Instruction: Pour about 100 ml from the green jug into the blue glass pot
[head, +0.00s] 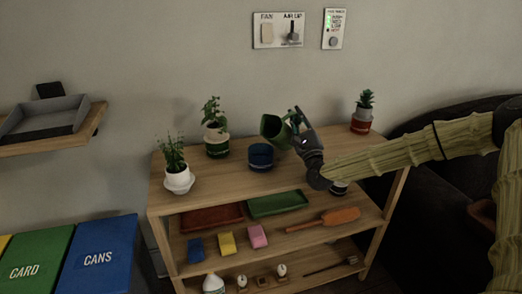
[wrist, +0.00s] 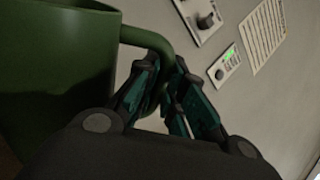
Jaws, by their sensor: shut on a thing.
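The green jug (head: 272,129) is held tilted to the left above the top shelf, its open mouth facing left. My gripper (head: 297,122) is shut on its handle. In the wrist view the jug (wrist: 55,75) fills the left side, and my gripper's fingers (wrist: 165,92) close around the curved handle. The blue glass pot (head: 261,156) stands upright on the top shelf, below and slightly left of the jug's mouth. No stream of liquid is visible. The contents of the jug and the pot cannot be made out.
A red-potted plant (head: 361,121) stands at the back right. A small pot (head: 340,187) is partly hidden beneath my arm.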

